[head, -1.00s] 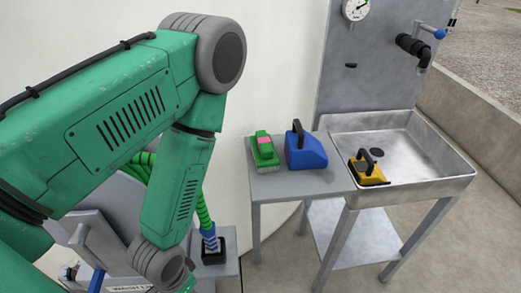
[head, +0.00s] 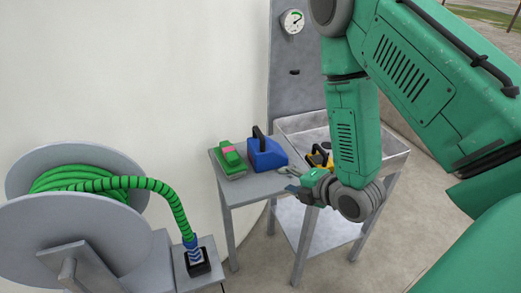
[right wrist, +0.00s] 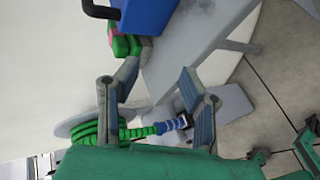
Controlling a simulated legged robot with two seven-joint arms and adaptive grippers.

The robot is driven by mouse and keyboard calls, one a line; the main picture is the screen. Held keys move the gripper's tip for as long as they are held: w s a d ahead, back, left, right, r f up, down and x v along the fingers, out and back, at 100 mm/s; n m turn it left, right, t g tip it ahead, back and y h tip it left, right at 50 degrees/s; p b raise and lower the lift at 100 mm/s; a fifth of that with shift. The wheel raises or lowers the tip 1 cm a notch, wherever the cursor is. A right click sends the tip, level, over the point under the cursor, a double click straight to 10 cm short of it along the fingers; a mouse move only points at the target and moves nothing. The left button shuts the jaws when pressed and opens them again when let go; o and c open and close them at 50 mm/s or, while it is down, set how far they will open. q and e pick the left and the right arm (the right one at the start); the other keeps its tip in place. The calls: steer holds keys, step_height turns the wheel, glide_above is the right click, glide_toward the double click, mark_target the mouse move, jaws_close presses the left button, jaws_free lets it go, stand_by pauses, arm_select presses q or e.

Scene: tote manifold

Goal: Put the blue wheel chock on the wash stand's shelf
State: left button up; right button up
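The blue wheel chock (head: 268,154), with a black handle, stands on the grey side table (head: 242,190) left of the wash stand's basin. Part of it shows at the top of the right wrist view (right wrist: 150,14). The lower shelf (head: 318,232) under the basin looks bare where visible. My right gripper (head: 291,180) is at the side table's front right corner, nearer to me than the chock. In the right wrist view its fingers (right wrist: 158,74) are spread with nothing between them. My left gripper is not in view.
A green block with a pink patch (head: 230,162) lies left of the chock. A yellow chock (head: 318,157) sits in the basin (head: 300,124), partly hidden by my right arm. A hose reel (head: 70,225) with green hose stands at left. A gauge (head: 293,21) is on the back panel.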

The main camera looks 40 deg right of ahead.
steer(key=w+d+r+n+t, duration=0.3)
steer(key=r+n, duration=0.2)
steer(key=r, duration=0.2)
glide_toward(259, 132)
steer(key=w, duration=0.1)
steer(key=w+f+p, duration=0.1)
steer(key=w, duration=0.1)
steer(key=shift+w+a+f+n, duration=0.2)
steer(key=shift+w+n, duration=0.1)
steer(key=x, duration=0.3)
steer(key=d+x, duration=0.1)
steer(key=x, duration=0.1)
steer(key=shift+w+a+f, duration=0.1)
steer(key=shift+w+f, duration=0.1)
steer(key=shift+f, duration=0.1)
steer(key=shift+w+a, duration=0.25)
steer(key=shift+w, duration=0.25)
steer(key=shift+a, duration=0.1)
jaws_close()
